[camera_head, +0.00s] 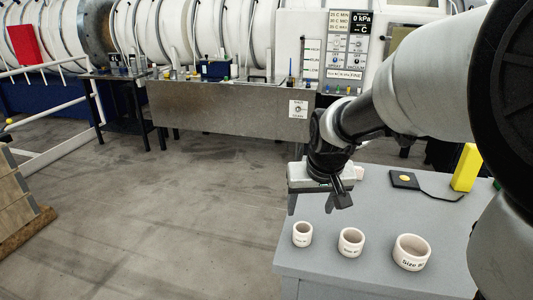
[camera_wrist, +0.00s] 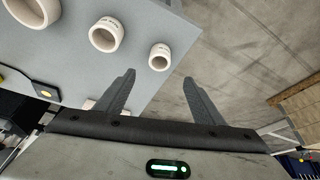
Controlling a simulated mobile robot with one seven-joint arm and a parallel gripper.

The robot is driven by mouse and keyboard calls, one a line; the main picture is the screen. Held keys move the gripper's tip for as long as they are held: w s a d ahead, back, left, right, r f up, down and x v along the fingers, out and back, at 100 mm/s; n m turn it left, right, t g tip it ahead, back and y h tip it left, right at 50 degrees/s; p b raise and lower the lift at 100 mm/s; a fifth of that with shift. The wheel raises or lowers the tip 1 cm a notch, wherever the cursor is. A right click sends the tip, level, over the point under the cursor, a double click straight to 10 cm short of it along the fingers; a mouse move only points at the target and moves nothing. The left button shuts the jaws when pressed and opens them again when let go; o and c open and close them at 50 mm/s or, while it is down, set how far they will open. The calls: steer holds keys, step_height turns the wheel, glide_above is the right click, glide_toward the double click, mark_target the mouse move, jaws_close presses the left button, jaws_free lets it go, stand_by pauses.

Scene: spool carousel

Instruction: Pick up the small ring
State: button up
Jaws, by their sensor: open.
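Three white rings of different sizes stand in a row on the grey table. The small ring (camera_head: 302,235) is the leftmost in the head view, near the table's left edge; it also shows in the wrist view (camera_wrist: 159,58). The middle ring (camera_head: 351,242) and the large ring (camera_head: 411,252) stand to its right in the head view. In the wrist view the middle ring (camera_wrist: 105,35) and the large ring (camera_wrist: 35,10) lie to its left. My gripper (camera_head: 318,200) is open and empty, above the table and apart from the small ring. In the wrist view its fingers (camera_wrist: 158,82) point towards that ring.
The grey table (camera_head: 350,277) also bears a dark pad with a yellow button (camera_head: 404,179) and a yellow block (camera_head: 466,167) at the right. A pale piece is partly hidden behind my gripper. Open floor (camera_head: 180,200) lies left of the table.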

steer(key=b, duration=0.1)
glide_toward(303, 230)
steer(key=f, duration=0.2)
steer(key=shift+a+f, duration=0.35)
steer(key=shift+a, duration=0.05)
steer(key=b+x, duration=0.1)
steer(key=x, duration=0.4)
steer(key=shift+w+d+f, duration=0.1)
steer(key=c, duration=1.1)
